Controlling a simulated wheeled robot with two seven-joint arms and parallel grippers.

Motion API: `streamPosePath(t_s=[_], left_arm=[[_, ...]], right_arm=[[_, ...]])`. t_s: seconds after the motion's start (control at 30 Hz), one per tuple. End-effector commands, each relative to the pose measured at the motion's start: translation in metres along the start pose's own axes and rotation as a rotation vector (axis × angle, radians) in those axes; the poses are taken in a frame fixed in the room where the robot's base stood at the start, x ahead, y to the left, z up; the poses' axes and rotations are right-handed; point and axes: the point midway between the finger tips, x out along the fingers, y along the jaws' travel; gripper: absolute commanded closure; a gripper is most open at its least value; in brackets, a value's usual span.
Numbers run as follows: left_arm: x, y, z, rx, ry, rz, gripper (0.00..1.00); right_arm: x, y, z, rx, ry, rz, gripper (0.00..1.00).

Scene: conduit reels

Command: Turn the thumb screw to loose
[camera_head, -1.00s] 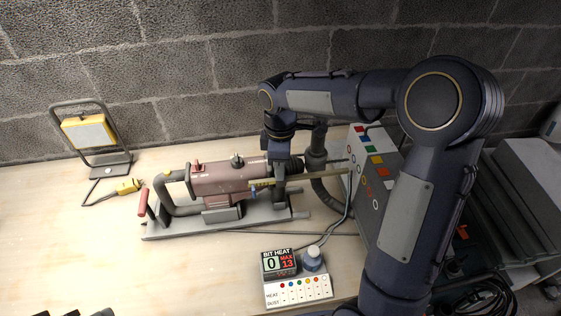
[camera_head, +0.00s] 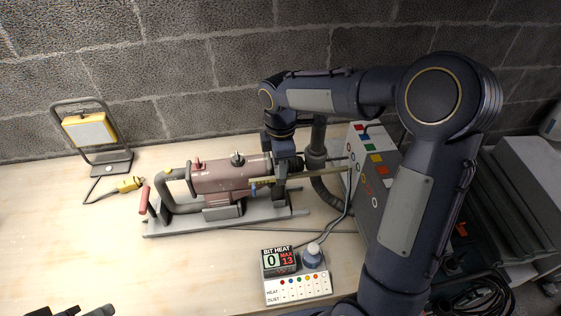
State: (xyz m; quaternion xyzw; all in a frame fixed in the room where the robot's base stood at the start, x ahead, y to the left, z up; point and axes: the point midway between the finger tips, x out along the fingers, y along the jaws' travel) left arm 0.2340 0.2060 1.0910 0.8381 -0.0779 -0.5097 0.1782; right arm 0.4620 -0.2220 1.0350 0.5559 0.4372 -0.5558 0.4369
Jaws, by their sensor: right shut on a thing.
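A red core drill (camera_head: 220,178) lies on a grey stand (camera_head: 190,225) on the bench, its front to the right. A yellow depth rod (camera_head: 320,175) runs along its near side, with a small blue piece (camera_head: 253,190) near the rod's left end. My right gripper (camera_head: 283,176) reaches down from above at the drill's front collar, behind the rod. It is shut on a small part there, apparently the thumb screw, which the fingers and wrist hide. My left gripper (camera_head: 84,311) shows only as dark tips at the bottom left edge, away from the drill.
A display box (camera_head: 298,288) reading BIT HEAT 0, MAX 13, stands in front of the drill. A grey panel box (camera_head: 368,215) with coloured squares stands at right. A work lamp (camera_head: 90,130) and yellow plug (camera_head: 129,184) are at left.

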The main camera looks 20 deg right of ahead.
Motion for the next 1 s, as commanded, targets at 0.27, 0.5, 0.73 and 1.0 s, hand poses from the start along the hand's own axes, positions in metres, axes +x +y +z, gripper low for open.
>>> streamPosePath(t_s=[0.27,0.5,0.73,1.0], left_arm=[[0.000,0.000,0.000,0.000,0.000,0.000,0.64],[0.000,0.000,0.000,0.000,0.000,0.000,0.64],[0.003,-0.001,0.002,0.000,0.000,0.000,0.64],[0.005,-0.002,0.002,0.000,0.000,0.000,0.64]], right_arm=[[-0.001,0.000,0.000,-0.001,0.000,0.002,0.45],[-0.003,0.000,0.000,0.000,0.000,0.001,0.45],[-0.035,0.001,-0.001,0.000,0.002,0.007,0.45],[-0.073,0.001,-0.001,-0.001,0.002,0.004,0.45]])
